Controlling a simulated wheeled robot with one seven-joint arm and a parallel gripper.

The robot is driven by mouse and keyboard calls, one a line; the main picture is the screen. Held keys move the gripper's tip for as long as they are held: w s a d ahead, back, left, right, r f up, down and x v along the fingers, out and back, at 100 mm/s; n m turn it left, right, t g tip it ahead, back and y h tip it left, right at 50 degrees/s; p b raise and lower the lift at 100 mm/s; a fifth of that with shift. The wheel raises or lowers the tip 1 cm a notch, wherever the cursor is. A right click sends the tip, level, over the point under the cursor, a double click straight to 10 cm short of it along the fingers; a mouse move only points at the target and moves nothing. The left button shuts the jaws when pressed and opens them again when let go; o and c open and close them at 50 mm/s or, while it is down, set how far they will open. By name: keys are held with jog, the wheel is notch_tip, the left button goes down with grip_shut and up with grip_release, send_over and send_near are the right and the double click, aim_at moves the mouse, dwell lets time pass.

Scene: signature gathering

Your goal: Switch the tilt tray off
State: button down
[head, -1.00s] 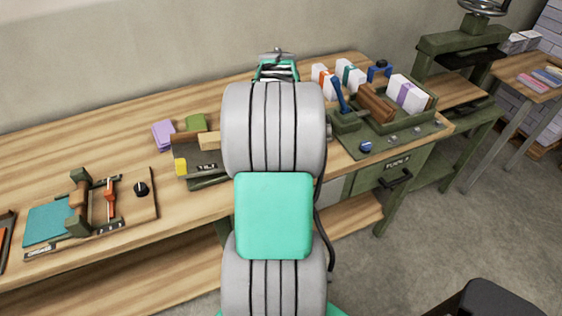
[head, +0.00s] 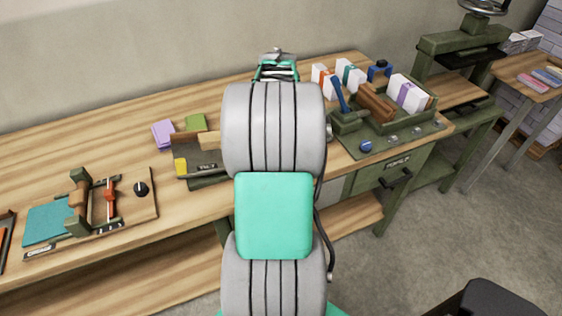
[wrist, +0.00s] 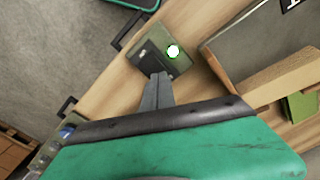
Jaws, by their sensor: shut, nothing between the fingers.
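The tilt tray (head: 215,171), a dark grey tray with a "TILT" label, sits on the bench left of my arm in the head view, partly hidden by it. Its grey surface also shows at the upper right of the wrist view (wrist: 255,32). A small green switch box (wrist: 180,63) with a black rocker and a bright white lamp (wrist: 173,50) sits beside it. My gripper (wrist: 157,76) is shut and empty, its tips at the rocker's edge. I cannot tell whether they touch it. In the head view my arm hides the fingertips and this box.
A wooden bar (wrist: 285,78) and green pads (wrist: 301,106) are by the tray. A jig with a black knob (head: 141,189) stands at left. At right are a tool station (head: 400,143) with white blocks and a drawer handle (head: 395,180). Bare bench lies between jig and tray.

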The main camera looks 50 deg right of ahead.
jog(key=shift+f+b, duration=0.55)
jog(key=shift+f, duration=0.35)
dwell(0.3)
jog(key=shift+r+p, duration=2.5)
jog(key=shift+r, duration=1.05)
